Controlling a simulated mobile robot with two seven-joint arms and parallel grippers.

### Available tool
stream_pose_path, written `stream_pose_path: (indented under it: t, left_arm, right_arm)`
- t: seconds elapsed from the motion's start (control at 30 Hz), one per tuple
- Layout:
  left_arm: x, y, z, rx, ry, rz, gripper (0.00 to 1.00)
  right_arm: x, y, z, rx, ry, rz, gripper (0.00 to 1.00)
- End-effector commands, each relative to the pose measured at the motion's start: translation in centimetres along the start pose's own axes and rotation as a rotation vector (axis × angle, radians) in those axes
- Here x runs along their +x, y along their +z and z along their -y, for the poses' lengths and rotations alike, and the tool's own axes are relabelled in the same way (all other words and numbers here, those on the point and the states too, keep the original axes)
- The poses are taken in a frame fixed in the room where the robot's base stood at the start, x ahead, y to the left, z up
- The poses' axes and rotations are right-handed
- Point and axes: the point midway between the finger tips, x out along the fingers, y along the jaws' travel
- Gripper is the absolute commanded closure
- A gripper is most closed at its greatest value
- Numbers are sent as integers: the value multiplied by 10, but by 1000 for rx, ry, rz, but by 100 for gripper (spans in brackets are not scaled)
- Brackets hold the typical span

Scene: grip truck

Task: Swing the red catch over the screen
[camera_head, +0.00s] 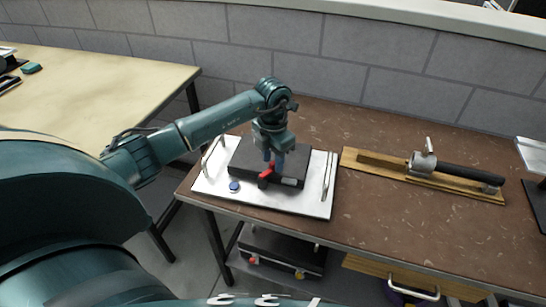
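A small red catch (265,178) sits at the front edge of a dark, flat block (240,158). The block lies on a white board (310,205) on the brown table. A small pale patch (289,182) shows on the block's front, just right of the catch; I cannot tell if it is the screen. My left gripper (273,168) points down over the block, with its fingertips right at or just behind the red catch. The fingers are too small to tell whether they touch or hold it. My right gripper is not in view.
A blue round knob (234,186) and metal handles (328,175) are on the white board. To the right, a wooden plank (385,164) bears a metal clamp and a dark cylinder (468,176). The brown table (400,225) is clear in front of the plank.

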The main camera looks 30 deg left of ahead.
Motion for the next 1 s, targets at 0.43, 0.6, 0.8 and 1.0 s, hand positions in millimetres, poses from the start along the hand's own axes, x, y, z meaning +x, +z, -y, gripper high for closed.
stream_pose_path:
  t: [0.43, 0.6, 0.8, 1.0]
  left_arm:
    - [4, 0, 0, 1, 0, 0, 74]
    - [4, 0, 0, 1, 0, 0, 88]
    - [3, 0, 0, 1, 0, 0, 100]
    - [3, 0, 0, -4, 0, 0, 100]
  right_arm:
    - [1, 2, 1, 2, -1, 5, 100]
    - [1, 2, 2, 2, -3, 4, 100]
    - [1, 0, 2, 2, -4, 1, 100]
    - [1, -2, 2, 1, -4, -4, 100]
